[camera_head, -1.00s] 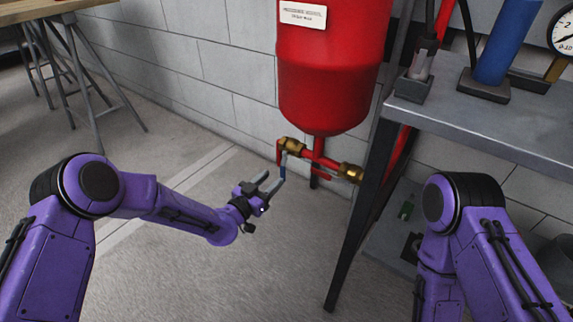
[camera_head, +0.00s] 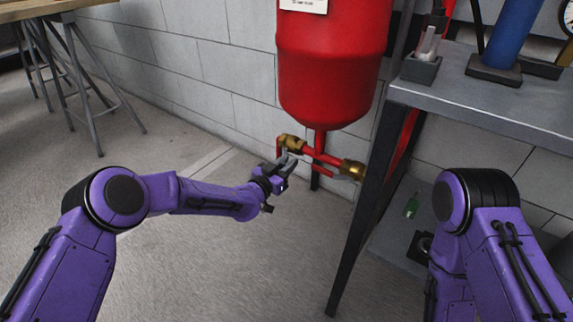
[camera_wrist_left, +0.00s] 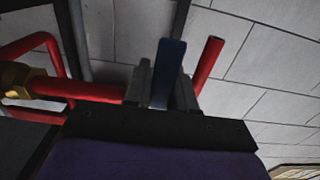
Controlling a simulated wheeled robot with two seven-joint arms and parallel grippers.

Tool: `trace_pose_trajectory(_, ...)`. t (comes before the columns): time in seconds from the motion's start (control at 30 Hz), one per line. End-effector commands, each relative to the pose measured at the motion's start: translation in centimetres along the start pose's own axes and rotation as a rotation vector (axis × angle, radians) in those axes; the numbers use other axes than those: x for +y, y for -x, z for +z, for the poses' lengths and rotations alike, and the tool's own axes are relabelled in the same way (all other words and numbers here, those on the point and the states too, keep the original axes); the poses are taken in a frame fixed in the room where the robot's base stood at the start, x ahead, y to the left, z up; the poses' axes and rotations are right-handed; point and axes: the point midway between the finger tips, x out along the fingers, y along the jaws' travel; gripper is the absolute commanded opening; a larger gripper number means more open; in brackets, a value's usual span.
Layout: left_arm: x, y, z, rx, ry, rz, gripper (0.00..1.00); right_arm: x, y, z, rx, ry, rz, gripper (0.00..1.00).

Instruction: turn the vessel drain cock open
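The vessel drain cock is a brass valve (camera_head: 291,142) on the red pipe under the red vessel (camera_head: 328,75). Its blue lever (camera_wrist_left: 170,70) stands between the two fingers of my left gripper (camera_wrist_left: 167,92) in the left wrist view. The lever is close to both fingers; I cannot tell whether they grip it. In the head view my left gripper (camera_head: 287,163) is just below the brass valve and hides most of the lever. My right gripper is out of view; only my right arm shows.
A second brass fitting (camera_head: 352,169) ends the red pipe beside the dark bench leg (camera_head: 352,225). The grey bench (camera_head: 470,100) stands to the right, the block wall (camera_head: 215,75) behind. The floor (camera_head: 240,270) in front is clear.

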Motion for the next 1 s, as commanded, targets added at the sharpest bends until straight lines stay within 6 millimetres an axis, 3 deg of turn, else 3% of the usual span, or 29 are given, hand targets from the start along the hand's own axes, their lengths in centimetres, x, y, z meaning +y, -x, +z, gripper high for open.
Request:
trace_pose_trajectory(0.3, -1.2, 0.0, 0.0, -0.003, -0.239, 0.002, 0.0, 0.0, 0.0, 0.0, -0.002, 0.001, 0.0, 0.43)
trace_pose_trajectory(0.57, -1.3, 0.1, 0.0, -0.002, -0.25, 0.001, 0.0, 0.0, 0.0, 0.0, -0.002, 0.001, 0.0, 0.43)
trace_pose_trajectory(0.6, -1.3, 0.1, 0.0, -0.002, -0.249, 0.001, 0.31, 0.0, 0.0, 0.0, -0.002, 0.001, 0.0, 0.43)
trace_pose_trajectory(0.67, -1.3, 0.1, 0.0, -0.002, -0.249, 0.001, 0.46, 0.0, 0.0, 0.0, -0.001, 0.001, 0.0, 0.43)
trace_pose_trajectory(1.0, -1.5, 0.0, -0.2, 0.0, -0.249, -0.002, 0.46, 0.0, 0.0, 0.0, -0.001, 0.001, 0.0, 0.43)
